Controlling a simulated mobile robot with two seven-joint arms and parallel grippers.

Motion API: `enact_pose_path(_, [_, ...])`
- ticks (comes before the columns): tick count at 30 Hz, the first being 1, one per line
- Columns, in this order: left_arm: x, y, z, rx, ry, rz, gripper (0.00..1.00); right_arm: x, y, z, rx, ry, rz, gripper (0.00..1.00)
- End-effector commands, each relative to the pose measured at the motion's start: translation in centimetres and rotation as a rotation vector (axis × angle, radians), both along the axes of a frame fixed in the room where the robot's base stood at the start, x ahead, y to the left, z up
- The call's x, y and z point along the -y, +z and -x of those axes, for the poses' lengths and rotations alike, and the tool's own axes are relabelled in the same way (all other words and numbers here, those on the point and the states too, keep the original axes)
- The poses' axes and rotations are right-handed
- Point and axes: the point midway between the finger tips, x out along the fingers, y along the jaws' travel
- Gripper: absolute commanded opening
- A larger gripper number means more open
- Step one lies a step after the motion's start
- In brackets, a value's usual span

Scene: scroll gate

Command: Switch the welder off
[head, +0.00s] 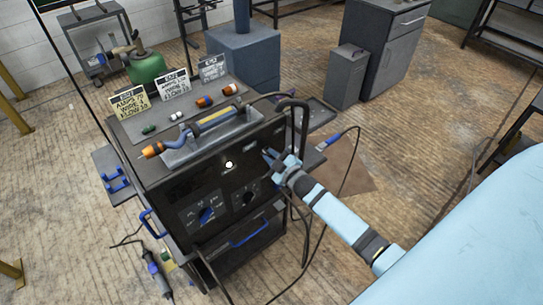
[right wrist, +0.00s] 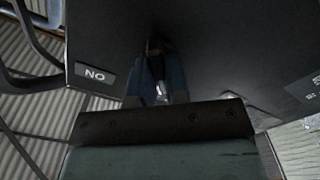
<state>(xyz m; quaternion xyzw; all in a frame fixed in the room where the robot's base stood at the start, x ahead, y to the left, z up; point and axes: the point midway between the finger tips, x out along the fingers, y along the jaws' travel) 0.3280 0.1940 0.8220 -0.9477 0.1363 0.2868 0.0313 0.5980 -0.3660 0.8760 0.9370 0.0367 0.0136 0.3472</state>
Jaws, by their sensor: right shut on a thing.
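The welder (head: 185,195) is a dark box-shaped machine on a cart, with a front panel carrying dials and a small lit white lamp (head: 229,164). My right gripper (head: 269,157) is at the upper right of this panel. In the right wrist view its blue fingers (right wrist: 158,92) are shut on a small switch lever (right wrist: 159,88), mostly hidden between them. A label that reads ON upside down (right wrist: 95,74) is beside the fingers in that view. My left gripper is not in view.
A torch with orange ends (head: 205,124) lies in a tray on the welder's top, near several small coloured parts and three label cards (head: 174,84). A black handle (head: 303,125) and hanging cables are close to my right gripper. A grey cabinet (head: 375,45) stands behind.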

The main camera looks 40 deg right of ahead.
Motion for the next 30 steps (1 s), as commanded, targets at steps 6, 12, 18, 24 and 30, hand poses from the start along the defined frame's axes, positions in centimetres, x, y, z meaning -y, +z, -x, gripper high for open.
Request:
enact_pose_path(6, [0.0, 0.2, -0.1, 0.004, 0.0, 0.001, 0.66, 0.0, 0.1, 0.0, 0.001, 0.001, 0.006, 0.0])
enact_pose_path(12, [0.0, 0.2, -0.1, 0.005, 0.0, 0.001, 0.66, 0.0, 0.0, 0.0, 0.001, 0.001, 0.006, 0.26])
enact_pose_path(18, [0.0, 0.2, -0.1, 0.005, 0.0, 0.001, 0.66, 0.0, 0.0, 0.0, 0.001, 0.001, 0.005, 0.4])
enact_pose_path(24, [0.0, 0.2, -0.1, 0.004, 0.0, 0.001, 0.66, 0.0, 0.0, 0.4, 0.0, 0.0, 0.004, 0.4])
enact_pose_path(30, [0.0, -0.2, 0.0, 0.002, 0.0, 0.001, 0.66, 0.3, -0.2, 3.4, -0.002, -0.001, 0.004, 0.4])
